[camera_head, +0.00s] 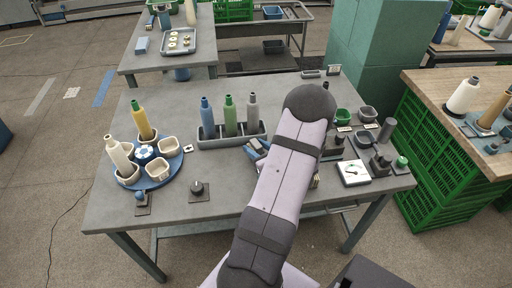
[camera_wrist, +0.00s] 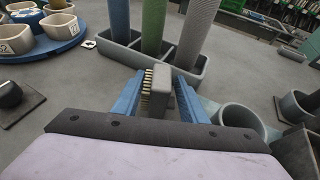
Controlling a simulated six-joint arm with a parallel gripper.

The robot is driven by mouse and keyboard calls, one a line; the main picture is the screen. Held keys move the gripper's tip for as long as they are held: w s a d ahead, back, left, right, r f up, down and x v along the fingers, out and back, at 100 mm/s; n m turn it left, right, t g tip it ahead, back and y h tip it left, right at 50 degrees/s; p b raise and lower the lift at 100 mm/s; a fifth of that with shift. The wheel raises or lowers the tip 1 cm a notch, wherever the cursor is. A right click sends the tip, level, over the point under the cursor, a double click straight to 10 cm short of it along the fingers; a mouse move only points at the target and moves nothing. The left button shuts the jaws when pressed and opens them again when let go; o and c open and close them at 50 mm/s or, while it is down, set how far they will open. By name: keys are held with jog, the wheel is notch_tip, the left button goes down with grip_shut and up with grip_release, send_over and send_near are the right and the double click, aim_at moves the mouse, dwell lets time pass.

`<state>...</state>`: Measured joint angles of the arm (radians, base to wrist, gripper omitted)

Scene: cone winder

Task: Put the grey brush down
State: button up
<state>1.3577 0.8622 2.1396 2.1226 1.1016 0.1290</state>
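The grey brush (camera_wrist: 161,98) is a grey block with pale yellowish bristles on its left side, in the middle of the wrist view. My gripper (camera_wrist: 159,76) has blue fingers, one on each side of the brush, and appears shut on it. In the head view my gripper (camera_head: 256,149) shows only in part, left of my arm and in front of the grey three-part holder (camera_head: 232,141). My arm hides most of the brush there. I cannot tell whether the brush touches the table.
Blue, green and grey cones stand in the holder just beyond my gripper. A round blue tray (camera_head: 160,176) with cups and two cones is at left. Grey cups (camera_wrist: 240,119) stand close on the right.

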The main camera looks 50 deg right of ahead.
jog(key=shift+r, duration=0.2)
jog(key=shift+s+a, duration=0.1)
jog(key=shift+s, duration=0.2)
jog(key=b+v, duration=0.1)
jog(key=v, duration=1)
jog(key=shift+s+a+r, duration=0.1)
jog(key=shift+a+r, duration=0.05)
